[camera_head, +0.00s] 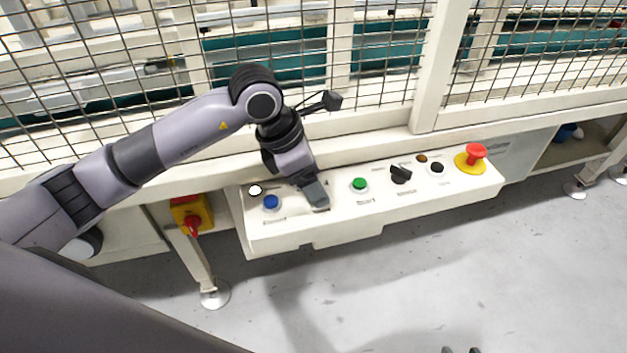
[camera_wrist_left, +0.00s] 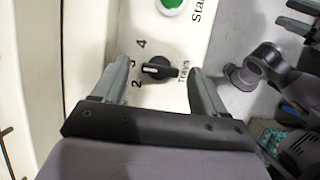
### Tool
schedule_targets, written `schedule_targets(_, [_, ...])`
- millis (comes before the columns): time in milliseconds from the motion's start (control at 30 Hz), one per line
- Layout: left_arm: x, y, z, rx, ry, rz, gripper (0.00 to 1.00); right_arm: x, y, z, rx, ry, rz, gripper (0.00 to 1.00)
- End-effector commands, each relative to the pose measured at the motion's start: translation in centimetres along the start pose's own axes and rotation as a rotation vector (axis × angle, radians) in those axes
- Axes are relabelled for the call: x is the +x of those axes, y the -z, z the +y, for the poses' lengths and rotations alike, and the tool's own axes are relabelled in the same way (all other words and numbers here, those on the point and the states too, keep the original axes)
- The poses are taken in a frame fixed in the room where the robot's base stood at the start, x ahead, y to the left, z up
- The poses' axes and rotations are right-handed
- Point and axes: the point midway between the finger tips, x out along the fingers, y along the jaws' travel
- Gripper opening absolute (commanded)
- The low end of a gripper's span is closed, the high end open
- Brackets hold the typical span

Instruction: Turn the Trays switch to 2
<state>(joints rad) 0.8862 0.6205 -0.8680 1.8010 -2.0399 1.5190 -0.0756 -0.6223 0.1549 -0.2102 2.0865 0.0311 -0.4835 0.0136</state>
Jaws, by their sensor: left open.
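The Trays switch (camera_wrist_left: 160,68) is a black rotary knob on the white control panel. The numbers 2, 3 and 4 stand beside it, and its white mark points toward 3. My left gripper (camera_wrist_left: 159,65) is open, with one finger on each side of the knob; I cannot tell whether they touch it. In the head view my left gripper (camera_head: 318,197) is low over the panel and hides the knob.
The panel (camera_head: 285,235) also carries a blue button (camera_head: 271,202), a green button (camera_head: 360,185), another black knob (camera_head: 400,175) and a red emergency button (camera_head: 475,153). A red-yellow switch (camera_head: 192,215) is at left. Wire mesh fencing rises behind. The floor in front is clear.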

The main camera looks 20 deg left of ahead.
Motion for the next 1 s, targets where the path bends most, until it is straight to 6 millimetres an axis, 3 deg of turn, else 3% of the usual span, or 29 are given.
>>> schedule_targets(333, [0.69,-0.03,-0.05,0.0,0.001,-0.002,0.72,-0.07,0.48,-0.17,0.001,0.002,0.011,0.43])
schedule_targets(367, [0.69,-0.03,-0.05,0.0,0.001,-0.002,0.66,-0.07,0.47,-0.16,0.001,0.002,0.011,0.43])
schedule_targets(500, [0.68,-0.02,-0.05,0.0,0.001,-0.002,0.2,-0.05,0.37,-0.08,0.002,0.0,0.009,0.43])
schedule_targets(533, [0.67,-0.03,-0.05,0.0,0.001,-0.002,0.16,-0.04,0.34,-0.06,0.002,-0.001,0.008,0.43])
schedule_targets(1000, [0.63,-0.04,-0.13,-0.097,-0.039,-0.002,0.16,0.04,0.06,0.08,0.002,-0.003,0.003,0.43])
